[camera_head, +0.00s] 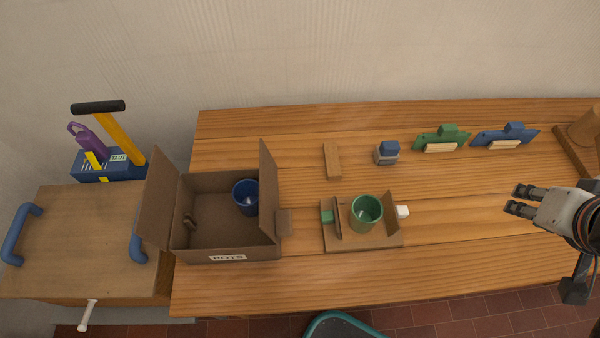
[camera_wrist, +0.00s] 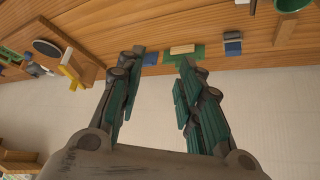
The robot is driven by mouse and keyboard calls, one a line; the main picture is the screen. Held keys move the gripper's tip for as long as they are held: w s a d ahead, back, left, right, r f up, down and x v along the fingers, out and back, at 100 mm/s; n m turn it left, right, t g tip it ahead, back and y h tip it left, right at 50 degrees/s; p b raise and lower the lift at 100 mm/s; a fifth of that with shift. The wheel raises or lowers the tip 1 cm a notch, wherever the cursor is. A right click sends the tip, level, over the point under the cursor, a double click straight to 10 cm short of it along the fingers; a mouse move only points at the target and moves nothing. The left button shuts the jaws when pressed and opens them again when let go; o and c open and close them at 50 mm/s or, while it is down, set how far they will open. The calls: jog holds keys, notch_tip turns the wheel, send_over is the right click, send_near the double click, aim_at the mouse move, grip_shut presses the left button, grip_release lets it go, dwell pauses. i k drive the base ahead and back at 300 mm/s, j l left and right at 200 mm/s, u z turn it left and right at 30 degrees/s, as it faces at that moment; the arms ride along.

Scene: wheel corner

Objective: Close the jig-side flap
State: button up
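An open cardboard box (camera_head: 228,252) with a label on its front stands on the left part of the table. Its jig-side flap (camera_head: 268,185), on the right, stands up roughly vertical, and its left flap (camera_head: 158,205) stands up and leans outward. A blue pot (camera_head: 245,197) is inside the box, near its right wall. The jig (camera_head: 350,243) is a low wooden board right of the box, with a green pot (camera_head: 366,213) on it. My gripper (camera_head: 515,200) is open and empty above the right part of the table, far from the box. Its spread fingers (camera_wrist: 160,75) also show in the wrist view.
A wooden block (camera_head: 332,161), a blue-topped block (camera_head: 387,152), a green clamp-like piece (camera_head: 441,139) and a blue one (camera_head: 505,137) line the table's back. A wooden cart (camera_head: 75,235) with blue handles adjoins the left. The table between jig and gripper is clear.

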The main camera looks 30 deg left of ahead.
aim_at(276, 223)
jog(key=i+l+u, duration=0.1)
jog(key=u, duration=2.05)
jog(key=k+l+z, duration=0.35)
jog(key=k+l, duration=0.05)
jog(key=k, duration=0.15)
